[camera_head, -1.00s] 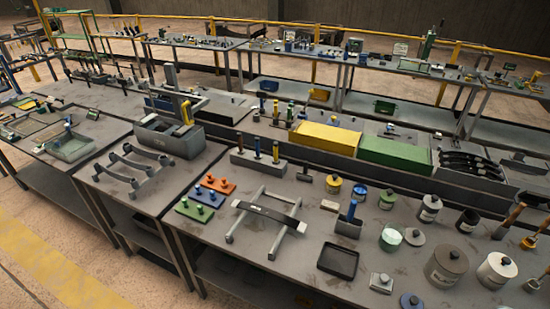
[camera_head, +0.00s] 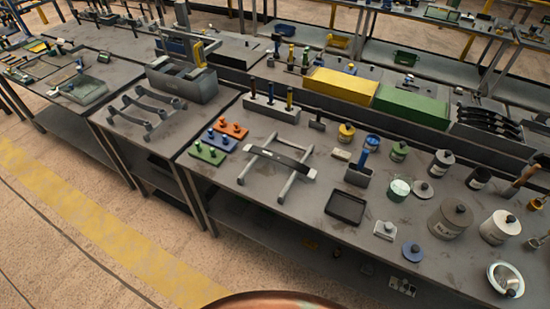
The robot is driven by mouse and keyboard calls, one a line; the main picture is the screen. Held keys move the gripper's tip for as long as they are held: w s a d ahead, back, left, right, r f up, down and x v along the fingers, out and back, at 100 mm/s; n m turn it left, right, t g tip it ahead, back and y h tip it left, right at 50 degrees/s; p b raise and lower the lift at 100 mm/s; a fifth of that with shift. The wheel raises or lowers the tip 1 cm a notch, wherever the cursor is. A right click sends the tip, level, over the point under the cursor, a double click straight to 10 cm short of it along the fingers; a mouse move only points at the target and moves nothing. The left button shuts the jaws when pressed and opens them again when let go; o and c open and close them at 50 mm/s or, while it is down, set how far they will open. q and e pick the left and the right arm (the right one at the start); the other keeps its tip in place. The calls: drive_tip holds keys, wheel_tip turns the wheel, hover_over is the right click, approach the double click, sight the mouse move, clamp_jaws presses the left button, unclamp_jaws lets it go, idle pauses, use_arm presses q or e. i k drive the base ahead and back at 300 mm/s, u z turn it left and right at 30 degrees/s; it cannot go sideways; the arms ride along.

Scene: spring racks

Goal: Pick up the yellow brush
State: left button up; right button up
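I cannot tell for sure which thing is the yellow brush. A small yellow upright piece (camera_head: 198,54) stands at the grey box (camera_head: 182,88) on the middle bench. At the right edge lie a tool with a wooden handle (camera_head: 525,177) and a small yellow item (camera_head: 537,204), both too small to identify. Neither of my grippers is in view.
The near bench (camera_head: 300,206) carries a black tray (camera_head: 346,207), a dark curved bar on a grey frame (camera_head: 282,161), a blue-handled tool in a holder (camera_head: 360,172) and several cans and jars. A yellow box (camera_head: 342,84) and a green box (camera_head: 411,104) stand behind. Floor is free at front left.

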sight(289, 108)
drive_tip(key=z, duration=0.15)
drive_tip(key=k, duration=0.4)
drive_tip(key=u, duration=1.15)
drive_tip(key=i, duration=1.35)
drive_tip(key=z, duration=0.35)
